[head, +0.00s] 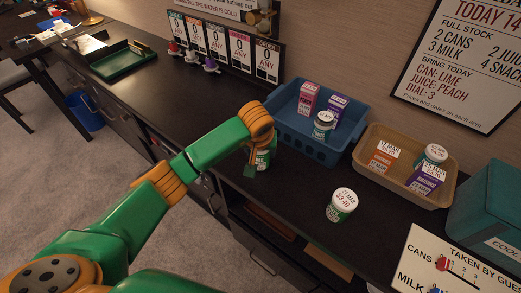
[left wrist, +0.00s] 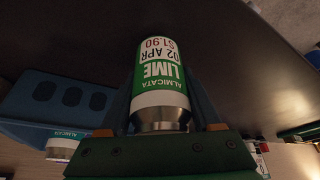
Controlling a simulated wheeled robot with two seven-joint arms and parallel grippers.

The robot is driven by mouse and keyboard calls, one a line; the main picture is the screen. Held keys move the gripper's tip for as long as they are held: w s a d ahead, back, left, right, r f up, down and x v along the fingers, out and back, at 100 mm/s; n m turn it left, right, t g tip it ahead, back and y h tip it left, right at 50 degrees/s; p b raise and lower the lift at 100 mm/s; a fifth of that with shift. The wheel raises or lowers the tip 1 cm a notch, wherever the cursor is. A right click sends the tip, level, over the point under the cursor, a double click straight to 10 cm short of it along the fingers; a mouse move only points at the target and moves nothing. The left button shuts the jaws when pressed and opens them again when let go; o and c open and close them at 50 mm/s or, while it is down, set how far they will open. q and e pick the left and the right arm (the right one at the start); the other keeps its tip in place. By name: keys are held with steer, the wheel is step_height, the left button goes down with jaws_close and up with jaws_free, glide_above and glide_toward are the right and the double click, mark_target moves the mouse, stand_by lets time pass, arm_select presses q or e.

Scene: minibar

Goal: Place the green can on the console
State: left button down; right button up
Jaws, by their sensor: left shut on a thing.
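The green can (head: 262,160) shows in part below my left gripper (head: 260,148) in the head view, over the front part of the dark console (head: 295,185). In the left wrist view, the green and white lime can (left wrist: 160,75), labelled "02 APR $1.90", sits between the two fingers, which are shut on it. The gripper and wrist hide its upper part in the head view. I cannot tell whether its base touches the console. My right gripper is not in view.
Another green-labelled container (head: 341,205) stands on the console to the right. A blue crate (head: 290,130) and a tan tray (head: 368,170) hold cartons and cans behind. A teal cooler (head: 485,215) and a white counter board (head: 455,265) are at right.

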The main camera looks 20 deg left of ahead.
arm_select(q)
steer(key=shift+c, duration=0.4)
jaws_free()
steer(key=shift+f, duration=0.1)
steer(key=shift+r+p, duration=0.35)
steer(key=v, duration=1.1)
steer(key=shift+s+r, duration=0.25)
steer(key=shift+r, duration=0.05)
